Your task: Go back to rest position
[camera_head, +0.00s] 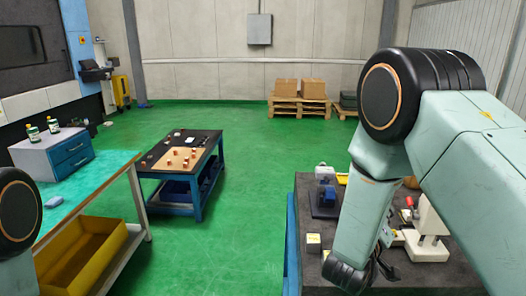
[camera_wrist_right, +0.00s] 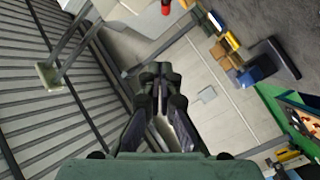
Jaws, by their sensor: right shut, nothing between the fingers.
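My right arm reaches in from the right in the head view and bends down over the dark-topped table (camera_head: 308,190). My right gripper (camera_head: 382,268) is partly hidden behind my own wrist there. In the right wrist view the gripper (camera_wrist_right: 162,72) has its dark fingers together, with nothing held. Of my left arm only a dark round joint shows at the left edge of the head view; the left gripper is out of view.
The dark-topped table carries a blue device (camera_head: 325,198), a small yellow-white block (camera_head: 313,243) and a white stand (camera_head: 428,243). A workbench (camera_head: 98,178) with a yellow bin (camera_head: 80,250) is at left. A low blue cart (camera_head: 185,200) stands beyond. Green floor is clear between.

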